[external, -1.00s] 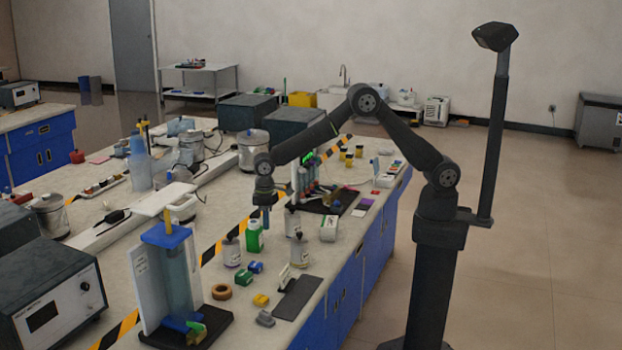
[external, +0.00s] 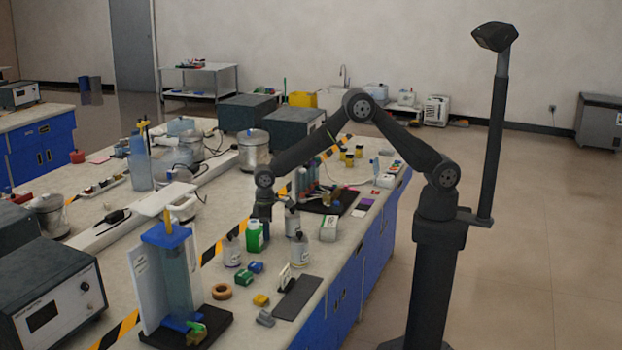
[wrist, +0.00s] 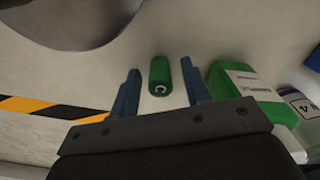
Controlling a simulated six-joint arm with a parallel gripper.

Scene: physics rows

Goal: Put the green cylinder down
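The green cylinder (wrist: 160,72) is in the wrist view, between the two blue fingers of my gripper (wrist: 160,80). There is a visible gap between it and each finger. A pale ring marks its near end. I cannot tell whether it stands or lies, or exactly how it meets the pale bench top. My gripper is open. In the external view my gripper (external: 263,212) points down over the bench, just behind the green bottle (external: 254,238). I cannot make out the cylinder in that view.
The green bottle (wrist: 245,95) is close to the right finger in the wrist view. White bottles (external: 292,222) stand nearby. A tube rack (external: 310,180) is behind on a dark mat. Yellow-black tape (wrist: 45,108) runs at left. A grey rounded object (wrist: 75,15) is at top left.

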